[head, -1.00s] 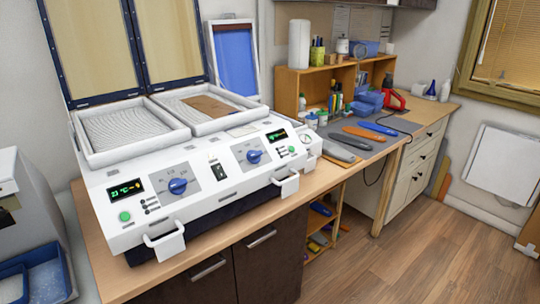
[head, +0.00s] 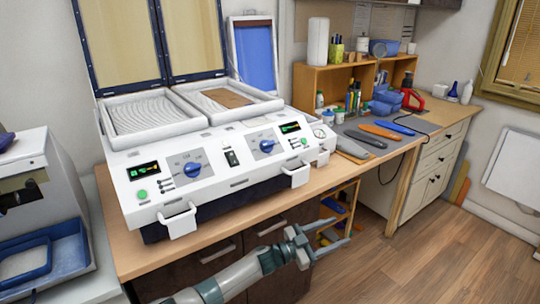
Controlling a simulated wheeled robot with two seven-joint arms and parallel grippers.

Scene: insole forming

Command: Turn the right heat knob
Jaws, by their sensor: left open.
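The right heat knob (head: 267,146) is a blue dial on a grey panel on the right half of the white forming machine (head: 235,184). The left heat knob (head: 192,170) is a similar blue dial on the left half. My left gripper (head: 338,233) is open and empty. It shows below and right of the right heat knob, near the bench's front edge, well apart from the knob. My right gripper is not in view.
White handles (head: 297,174) stick out from the machine's front. Both lids (head: 193,38) stand raised. Grey and orange insoles (head: 380,130) lie on a mat at right. A white machine with a blue tray (head: 45,262) stands at left. The floor at right is clear.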

